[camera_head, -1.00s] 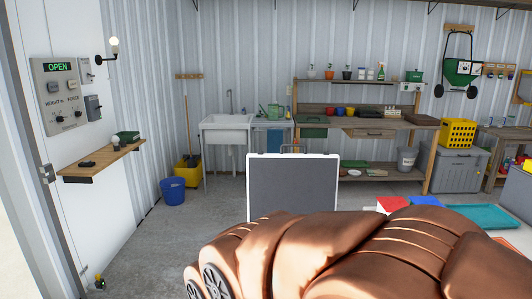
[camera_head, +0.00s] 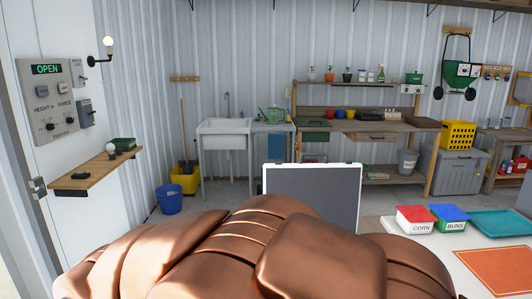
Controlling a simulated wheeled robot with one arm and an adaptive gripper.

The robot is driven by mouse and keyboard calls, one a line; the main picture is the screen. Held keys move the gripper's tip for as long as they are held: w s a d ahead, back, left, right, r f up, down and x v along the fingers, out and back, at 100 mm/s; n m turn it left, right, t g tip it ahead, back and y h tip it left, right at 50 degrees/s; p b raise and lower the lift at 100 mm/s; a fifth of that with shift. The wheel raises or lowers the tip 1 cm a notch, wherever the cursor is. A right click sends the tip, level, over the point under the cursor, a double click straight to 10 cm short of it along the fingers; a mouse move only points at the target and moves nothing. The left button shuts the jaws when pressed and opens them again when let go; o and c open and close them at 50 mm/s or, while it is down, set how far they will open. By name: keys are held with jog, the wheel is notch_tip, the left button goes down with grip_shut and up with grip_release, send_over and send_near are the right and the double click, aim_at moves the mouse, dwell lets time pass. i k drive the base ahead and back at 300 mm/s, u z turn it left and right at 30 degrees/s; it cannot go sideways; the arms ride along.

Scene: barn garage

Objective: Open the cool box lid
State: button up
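A grey chest with a lid (camera_head: 455,174), possibly a cool box, stands shut on the floor at the back right, with a yellow crate on top. Nearer, a dark grey upright panel with a white rim (camera_head: 313,194) rises behind my arm; its lower part is hidden. I cannot tell whether it is a raised cool box lid or a separate board. My brown arm fills the bottom middle of the view. My gripper does not show.
A white table (camera_head: 405,247) at the right front bears a red-lidded CORN box (camera_head: 416,220), a blue-lidded BUNS box (camera_head: 449,218) and a teal tray (camera_head: 502,224). A yellow crate (camera_head: 458,135), workbench (camera_head: 345,126), sink (camera_head: 224,135) and blue bucket (camera_head: 169,199) stand at the back.

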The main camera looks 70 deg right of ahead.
aim_at(334, 191)
jog(key=z, duration=0.15)
jog(key=i, duration=0.7)
jog(key=z, duration=1.05)
jog(key=i, duration=0.6)
jog(key=z, duration=0.75)
